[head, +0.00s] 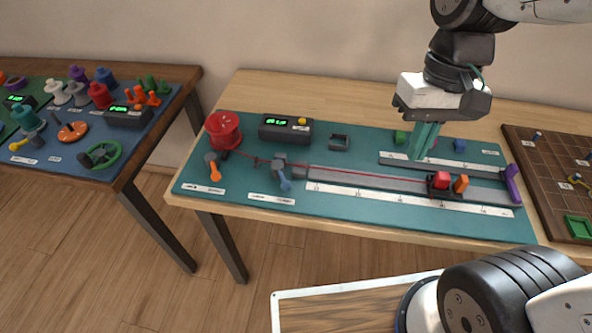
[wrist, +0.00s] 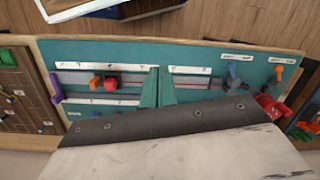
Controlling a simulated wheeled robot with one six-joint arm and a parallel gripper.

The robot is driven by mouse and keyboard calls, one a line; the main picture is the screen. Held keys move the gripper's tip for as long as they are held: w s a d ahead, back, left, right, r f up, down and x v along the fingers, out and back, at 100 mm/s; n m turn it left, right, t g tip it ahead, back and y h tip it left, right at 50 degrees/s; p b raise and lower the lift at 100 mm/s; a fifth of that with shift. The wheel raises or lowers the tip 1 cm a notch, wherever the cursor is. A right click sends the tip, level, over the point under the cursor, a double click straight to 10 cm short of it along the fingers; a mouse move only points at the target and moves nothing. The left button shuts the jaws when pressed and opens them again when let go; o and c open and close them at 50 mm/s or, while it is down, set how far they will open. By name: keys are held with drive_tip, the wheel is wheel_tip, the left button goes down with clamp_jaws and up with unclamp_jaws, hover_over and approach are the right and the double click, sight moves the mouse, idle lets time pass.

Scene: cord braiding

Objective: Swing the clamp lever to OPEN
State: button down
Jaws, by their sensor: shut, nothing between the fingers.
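Two small levers stand at the left of the teal board. One is orange (head: 215,173), below the red spool, and the other is blue (head: 285,184), on a grey block that the red cord reaches. Both point toward the front edge. The labels near them are too small to read, so I cannot tell which is the clamp lever. In the wrist view the blue lever (wrist: 233,74) and the orange lever (wrist: 278,73) are at the right. My gripper (head: 419,155) has green fingers, shut and empty, above the board's right half, well apart from both levers. Its fingers (wrist: 158,80) also show in the wrist view.
The red spool (head: 223,129) stands at the board's back left, beside a dark box with a green display (head: 285,129). The red cord runs along a grey rail toward a red block (head: 441,180) and an orange block (head: 461,184). A purple part (head: 512,184) stands at the right end.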

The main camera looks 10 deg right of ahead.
sight(282, 177)
drive_tip(key=w+a+f+m+g+y, duration=0.1)
drive_tip(key=w+a+f+m+y, duration=0.2)
drive_tip(key=w+a+f+m, duration=1)
drive_tip(key=a+f, duration=0.1)
drive_tip(key=f, duration=0.1)
drive_tip(key=a+f+n, duration=0.1)
drive_tip(key=f, duration=0.1)
drive_tip(key=s+a+f+n, duration=0.1)
drive_tip(key=a+f, duration=0.1)
drive_tip(key=shift+f, duration=0.35)
